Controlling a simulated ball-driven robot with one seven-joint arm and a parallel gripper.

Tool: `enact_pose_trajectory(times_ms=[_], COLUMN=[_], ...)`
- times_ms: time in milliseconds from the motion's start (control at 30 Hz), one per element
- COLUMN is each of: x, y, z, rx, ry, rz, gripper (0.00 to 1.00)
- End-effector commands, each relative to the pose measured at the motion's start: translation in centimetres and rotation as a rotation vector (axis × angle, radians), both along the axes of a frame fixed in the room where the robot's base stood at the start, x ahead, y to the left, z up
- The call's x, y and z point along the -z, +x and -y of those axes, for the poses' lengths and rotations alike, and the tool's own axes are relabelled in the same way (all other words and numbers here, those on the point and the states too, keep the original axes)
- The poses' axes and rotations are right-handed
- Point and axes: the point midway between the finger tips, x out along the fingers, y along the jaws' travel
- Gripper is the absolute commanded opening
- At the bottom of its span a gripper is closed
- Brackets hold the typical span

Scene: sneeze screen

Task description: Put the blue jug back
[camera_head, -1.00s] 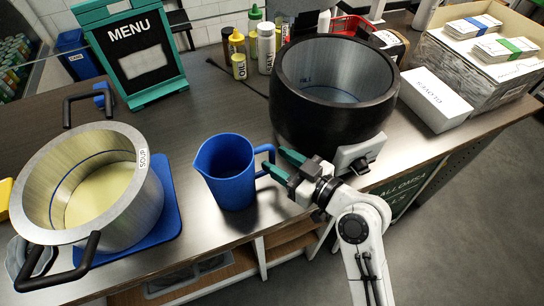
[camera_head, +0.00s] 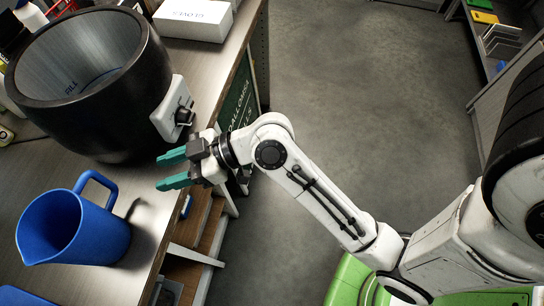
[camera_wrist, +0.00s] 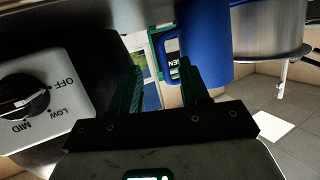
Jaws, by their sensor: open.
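The blue jug (camera_head: 75,230) stands upright on the steel counter at the left of the head view, its handle pointing up and right toward my gripper. My gripper (camera_head: 172,170) is open and empty, with teal fingers, to the right of the jug handle and apart from it, near the counter's front edge. In the wrist view the blue jug (camera_wrist: 205,45) is beyond the right finger of my gripper (camera_wrist: 160,85). The base of the jug is partly out of that frame.
The black soup kettle (camera_head: 125,95) with its control knob (camera_head: 183,115) stands close above my gripper. A white box (camera_head: 193,18) is at the back. Shelves (camera_head: 195,235) are under the counter. Open grey floor (camera_head: 350,80) lies right of the counter.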

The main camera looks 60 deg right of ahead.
Motion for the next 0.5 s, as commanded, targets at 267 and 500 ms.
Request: enact_pose_trajectory(times_ms=[267,500], x=[12.8,16.0], y=[-10.0,-18.6], z=[6.8,13.3], rx=[0.231,0.559], ry=[-0.252,-0.425], rz=[-0.698,-1.093], gripper=[0.46,0.46])
